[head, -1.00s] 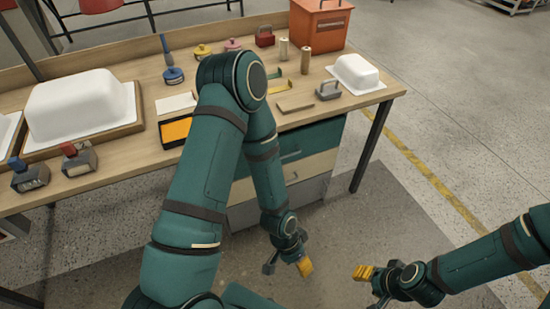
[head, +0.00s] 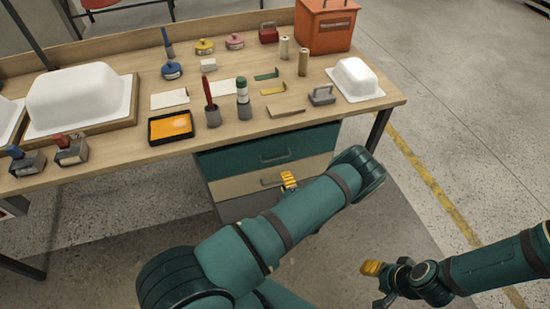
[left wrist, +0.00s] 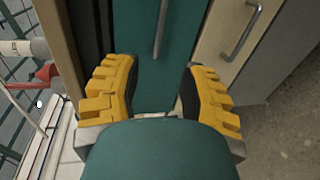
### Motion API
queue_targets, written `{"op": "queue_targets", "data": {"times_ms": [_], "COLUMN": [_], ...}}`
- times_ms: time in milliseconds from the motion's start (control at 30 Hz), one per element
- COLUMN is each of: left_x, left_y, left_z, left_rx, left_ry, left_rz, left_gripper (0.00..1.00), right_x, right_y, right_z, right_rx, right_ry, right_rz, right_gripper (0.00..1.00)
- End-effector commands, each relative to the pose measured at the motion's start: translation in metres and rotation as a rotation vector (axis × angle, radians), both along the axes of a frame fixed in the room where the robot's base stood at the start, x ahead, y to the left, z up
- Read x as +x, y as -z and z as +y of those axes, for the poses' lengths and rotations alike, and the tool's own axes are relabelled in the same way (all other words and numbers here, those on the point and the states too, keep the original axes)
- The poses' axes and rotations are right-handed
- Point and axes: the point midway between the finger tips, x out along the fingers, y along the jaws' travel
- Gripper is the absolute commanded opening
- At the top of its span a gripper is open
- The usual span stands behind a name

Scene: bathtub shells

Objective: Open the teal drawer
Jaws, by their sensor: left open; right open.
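The teal drawer (head: 232,158) is the top drawer under the workbench, and its front looks shut. Its grey bar handle (head: 278,159) is visible. In the left wrist view the teal drawer (left wrist: 178,50) fills the middle, with its handle (left wrist: 160,28) between and beyond the fingers. My left gripper (head: 288,181) is in front of the drawers, partly hidden by my left forearm; its yellow fingers (left wrist: 160,92) are open and empty, apart from the handle. My right gripper (head: 376,280) is open and empty, low at the right, away from the drawers.
A cream drawer (head: 235,184) with its own handle lies below the teal one, above a grey drawer (head: 235,207). The workbench top (head: 225,147) overhangs them and carries cups, a tray (head: 171,127) and white shells. Floor at the right is clear.

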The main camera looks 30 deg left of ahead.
Motion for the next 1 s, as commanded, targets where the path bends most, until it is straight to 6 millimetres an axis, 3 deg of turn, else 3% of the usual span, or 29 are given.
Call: {"op": "queue_targets", "data": {"times_ms": [167, 700, 1000], "left_x": [0.013, 0.075, 0.087], "left_y": [0.004, 0.025, 0.028], "left_z": [0.014, 0.087, 0.101], "left_rx": [0.007, 0.002, 0.003], "left_ry": [0.007, 0.002, 0.003], "left_rz": [-0.001, -0.004, -0.002], "left_gripper": [0.41, 0.41, 0.41], "right_x": [0.001, 0.004, 0.005], "right_y": [0.004, 0.023, 0.026], "right_z": [0.0, -0.001, -0.001], "right_rx": [0.0, -0.002, -0.003], "right_ry": [0.0, 0.003, 0.003], "right_rz": [-0.001, -0.01, -0.013], "right_gripper": [0.47, 0.47, 0.47]}}
